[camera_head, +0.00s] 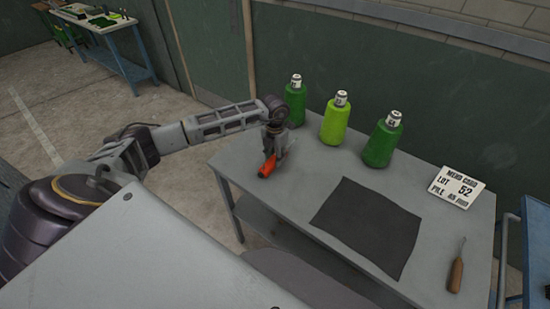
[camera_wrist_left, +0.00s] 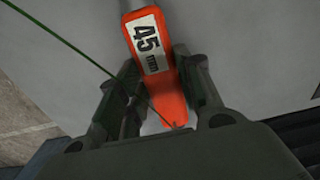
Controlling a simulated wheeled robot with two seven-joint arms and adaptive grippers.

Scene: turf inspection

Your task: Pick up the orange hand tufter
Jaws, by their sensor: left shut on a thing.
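The orange hand tufter (camera_head: 267,166) is at the left end of the grey table, with my left gripper (camera_head: 275,150) directly over it. In the left wrist view the tufter (camera_wrist_left: 166,95) shows a white label reading "45 mm". It lies between the two fingers of my left gripper (camera_wrist_left: 172,100), which are shut on it. A thin green line runs from the upper left toward the tufter's lower end. I cannot tell whether the tufter touches the table. My right gripper is not in view.
Three green bottle-like cones, one of them the lime cone (camera_head: 335,122), stand along the table's back edge. A dark mat (camera_head: 367,228) lies mid-table. A lot sign (camera_head: 456,187) and a wooden-handled tool (camera_head: 456,272) are at the right. Bare grey tabletop (camera_head: 310,170) separates the tufter and mat.

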